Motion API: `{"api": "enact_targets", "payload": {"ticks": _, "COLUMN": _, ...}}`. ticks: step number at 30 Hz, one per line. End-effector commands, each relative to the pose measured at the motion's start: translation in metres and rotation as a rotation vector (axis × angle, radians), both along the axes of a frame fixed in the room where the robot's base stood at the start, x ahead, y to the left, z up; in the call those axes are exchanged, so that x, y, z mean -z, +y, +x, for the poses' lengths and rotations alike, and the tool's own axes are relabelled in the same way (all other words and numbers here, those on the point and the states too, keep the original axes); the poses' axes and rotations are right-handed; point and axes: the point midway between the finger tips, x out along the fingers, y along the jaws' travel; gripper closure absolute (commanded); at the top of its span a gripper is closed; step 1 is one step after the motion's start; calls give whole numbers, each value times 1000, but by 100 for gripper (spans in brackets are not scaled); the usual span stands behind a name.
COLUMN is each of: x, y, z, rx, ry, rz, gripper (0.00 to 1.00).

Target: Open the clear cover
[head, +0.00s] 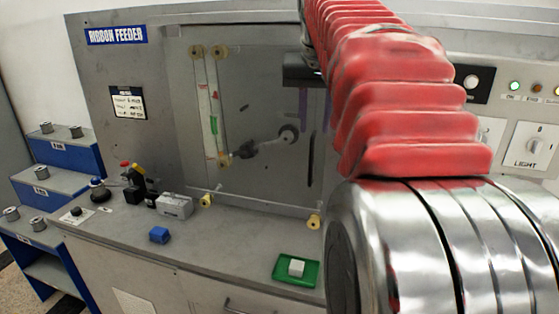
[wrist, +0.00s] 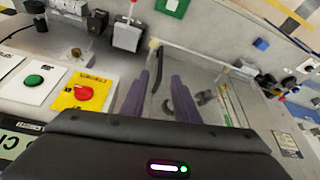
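The clear cover (head: 262,95) is a see-through panel over the upright front of the ribbon feeder. It appears closed, with yellow fittings at its lower corners. A dark slim upright bar (head: 311,160), perhaps its handle, is near its right side; it also shows in the wrist view (wrist: 158,68). My gripper (head: 314,122) is in front of the cover's upper right part, above most of the bar. In the wrist view its two purple fingers (wrist: 160,76) stand apart, with the bar seen between their tips. I cannot tell whether the fingers reach around it or touch it.
A yellow plate with a red knob (wrist: 84,93) and a green button (wrist: 33,81) are left of my fingers in the wrist view.

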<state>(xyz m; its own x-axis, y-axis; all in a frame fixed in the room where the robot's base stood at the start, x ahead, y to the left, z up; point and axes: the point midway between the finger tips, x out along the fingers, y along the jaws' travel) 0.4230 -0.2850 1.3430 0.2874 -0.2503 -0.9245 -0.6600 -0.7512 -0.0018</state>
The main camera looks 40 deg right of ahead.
Motion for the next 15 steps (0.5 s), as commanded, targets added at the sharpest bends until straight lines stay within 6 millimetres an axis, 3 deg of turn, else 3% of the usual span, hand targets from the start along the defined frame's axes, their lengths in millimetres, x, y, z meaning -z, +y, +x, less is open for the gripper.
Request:
{"api": "enact_targets", "payload": {"ticks": 9, "x": 2, "y": 0, "z": 1, "rx": -1, "ry": -1, "rz": -1, "gripper": 72}}
{"api": "enact_targets", "payload": {"ticks": 15, "x": 17, "y": -4, "z": 5, "rx": -1, "ry": 1, "rz": 0, "gripper": 72}}
